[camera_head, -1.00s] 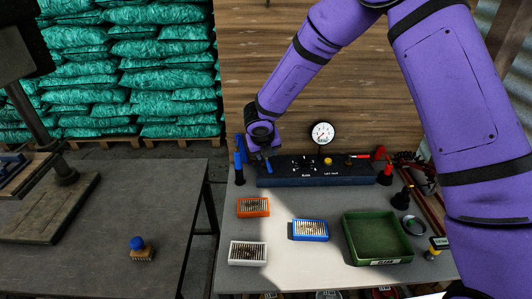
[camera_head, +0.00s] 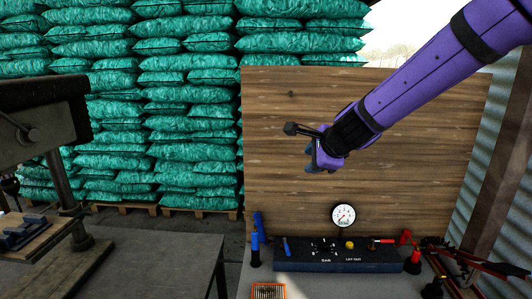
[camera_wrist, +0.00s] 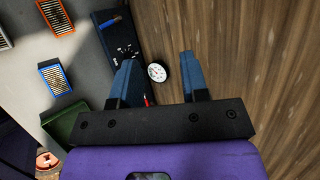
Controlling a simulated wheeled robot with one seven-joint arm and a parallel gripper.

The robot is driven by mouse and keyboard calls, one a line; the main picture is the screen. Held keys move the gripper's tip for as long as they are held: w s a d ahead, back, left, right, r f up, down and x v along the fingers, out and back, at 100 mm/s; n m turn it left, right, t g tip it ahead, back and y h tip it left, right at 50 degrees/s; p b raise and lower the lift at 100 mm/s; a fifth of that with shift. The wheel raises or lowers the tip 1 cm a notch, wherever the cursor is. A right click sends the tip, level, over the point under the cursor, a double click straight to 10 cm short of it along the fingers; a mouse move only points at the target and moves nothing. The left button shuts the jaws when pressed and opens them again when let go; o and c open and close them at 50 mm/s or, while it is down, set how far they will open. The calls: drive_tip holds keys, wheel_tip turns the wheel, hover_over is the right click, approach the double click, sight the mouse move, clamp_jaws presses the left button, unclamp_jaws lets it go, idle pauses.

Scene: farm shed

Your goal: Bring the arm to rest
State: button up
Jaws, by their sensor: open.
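My purple arm reaches in from the upper right in the head view. My gripper (camera_head: 312,160) is up in the air in front of the wooden board (camera_head: 400,140), above the dark panel box with the gauge. In the wrist view my gripper (camera_wrist: 160,78) shows two blue fingers spread apart with nothing between them except the distant gauge (camera_wrist: 157,72) behind. The fingers touch nothing that I can see.
Below stands the dark panel box (camera_head: 335,261) with a gauge (camera_head: 343,215) and knobs. Green sacks (camera_head: 190,110) are stacked behind. Air around my gripper looks clear.

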drive_tip(key=s+d+r+n+g, duration=0.1)
drive_tip(key=s+d+r+n, duration=0.2)
drive_tip(key=s+n, duration=0.25)
drive_tip(key=s+d+r+n, duration=0.3)
drive_tip(key=s+d+n, duration=0.1)
drive_tip(key=s, duration=0.3)
drive_tip(key=s+d+n+g+h, duration=0.1)
drive_tip(key=s+d+n, duration=0.3)
drive_tip(key=s, duration=0.6)
drive_tip(key=s+d+n+g+h, duration=0.1)
drive_tip(key=s+d+n+h, duration=0.2)
drive_tip(key=s+d, duration=0.4)
drive_tip(key=s+n, duration=0.1)
drive_tip(key=s, duration=0.1)
drive_tip(key=shift+s+d+f+g, duration=0.3)
drive_tip(key=shift+s+f, duration=0.05)
